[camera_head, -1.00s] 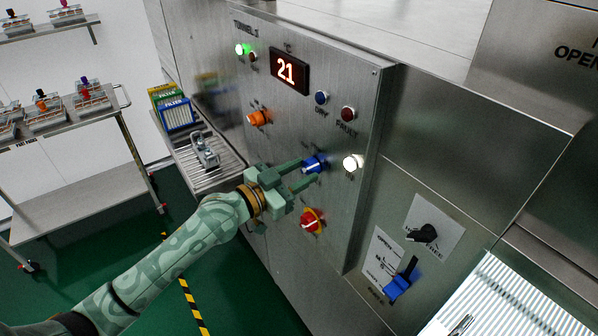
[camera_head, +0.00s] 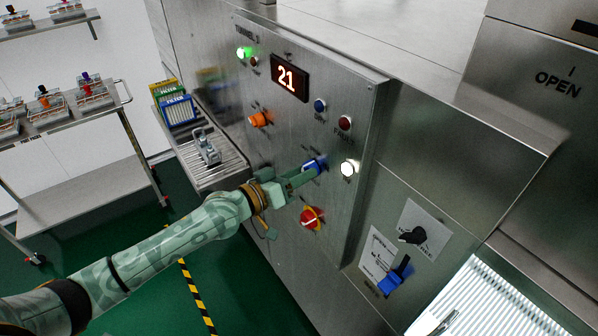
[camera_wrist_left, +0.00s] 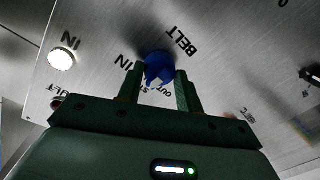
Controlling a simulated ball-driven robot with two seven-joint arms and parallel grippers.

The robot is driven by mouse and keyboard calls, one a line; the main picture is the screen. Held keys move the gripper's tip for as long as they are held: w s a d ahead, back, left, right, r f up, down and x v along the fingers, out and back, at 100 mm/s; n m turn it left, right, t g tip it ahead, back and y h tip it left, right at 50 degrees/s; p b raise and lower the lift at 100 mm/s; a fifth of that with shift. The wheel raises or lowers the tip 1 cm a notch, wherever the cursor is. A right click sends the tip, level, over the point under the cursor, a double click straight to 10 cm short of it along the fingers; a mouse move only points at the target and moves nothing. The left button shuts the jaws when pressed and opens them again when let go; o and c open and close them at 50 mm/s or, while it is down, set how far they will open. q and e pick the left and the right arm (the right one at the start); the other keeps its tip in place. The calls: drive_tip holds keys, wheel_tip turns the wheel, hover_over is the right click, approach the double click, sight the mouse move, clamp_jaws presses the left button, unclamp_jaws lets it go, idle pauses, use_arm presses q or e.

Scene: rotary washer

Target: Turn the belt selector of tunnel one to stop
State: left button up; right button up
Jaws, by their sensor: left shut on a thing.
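The blue belt selector knob (camera_head: 315,166) is on the steel control panel (camera_head: 270,160), whose heading reads TUNNEL with a number too small to be sure of. My left gripper (camera_head: 306,174) is shut on this knob. In the left wrist view, its two fingers (camera_wrist_left: 161,84) stand on either side of the blue knob (camera_wrist_left: 158,68), under the word BELT. IN shows beside the knob, and OUT and part of STOP show by the fingers. The knob's pointer direction is hard to tell. My right gripper is not in view.
A roller conveyor (camera_head: 215,165) holds a metal item at left.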

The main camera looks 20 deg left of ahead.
use_arm(q)
drive_tip(key=shift+n, duration=0.4)
drive_tip(key=o, duration=1)
drive_tip(key=shift+b+v, duration=0.6)
drive_tip(key=shift+v, duration=7.65)
drive_tip(key=shift+w, duration=0.1)
